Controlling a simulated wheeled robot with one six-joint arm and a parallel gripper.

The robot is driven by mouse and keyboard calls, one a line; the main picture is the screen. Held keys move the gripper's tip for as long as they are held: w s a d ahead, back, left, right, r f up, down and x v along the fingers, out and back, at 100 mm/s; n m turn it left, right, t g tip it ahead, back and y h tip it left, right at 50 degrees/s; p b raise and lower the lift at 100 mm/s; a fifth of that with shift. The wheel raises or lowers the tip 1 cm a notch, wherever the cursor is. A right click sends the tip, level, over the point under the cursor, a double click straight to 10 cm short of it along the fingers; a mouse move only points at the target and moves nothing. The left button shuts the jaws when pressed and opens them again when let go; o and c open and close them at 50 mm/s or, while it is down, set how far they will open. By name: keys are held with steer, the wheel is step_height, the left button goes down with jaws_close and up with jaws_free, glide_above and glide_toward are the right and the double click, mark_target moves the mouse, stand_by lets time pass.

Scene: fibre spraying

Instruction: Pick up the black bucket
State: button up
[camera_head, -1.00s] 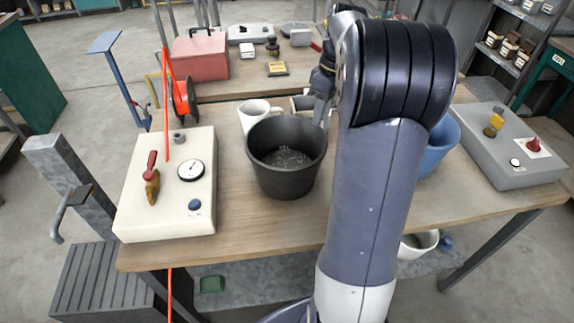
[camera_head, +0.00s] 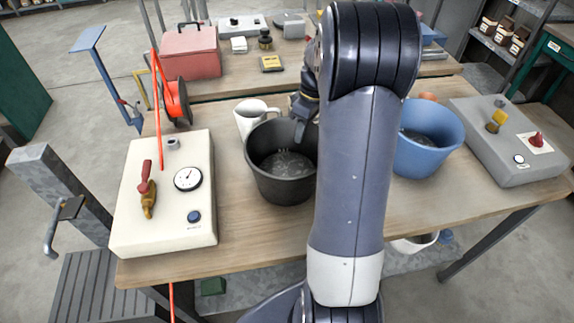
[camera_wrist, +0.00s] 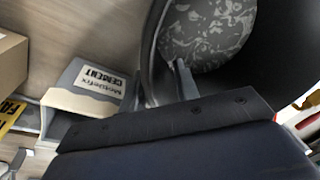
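The black bucket (camera_head: 282,185) stands upright on the near wooden table, a little left of the middle in the head view. My gripper (camera_head: 302,122) points down at its far rim, partly hidden by my arm. In the wrist view the dark bucket wall (camera_wrist: 153,50) curves past, with its mottled grey bottom to the right. One grey gripper finger (camera_wrist: 184,82) is inside the bucket, with a gap to the wall. The other finger is less clear, near the outer side. The gripper looks open, astride the rim, not closed on it.
A white mug (camera_head: 250,118) stands close behind the bucket. A blue bucket (camera_head: 425,150) stands to the right, beyond my arm. A cream gauge box (camera_head: 135,215) is on the left, a grey control box (camera_head: 500,165) on the right. A cement-labelled box (camera_wrist: 95,85) lies near the gripper.

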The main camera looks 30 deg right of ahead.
steer(key=shift+a+f, duration=0.1)
steer(key=shift+f, duration=0.45)
jaws_close()
steer(key=shift+r, duration=0.1)
stand_by(0.9)
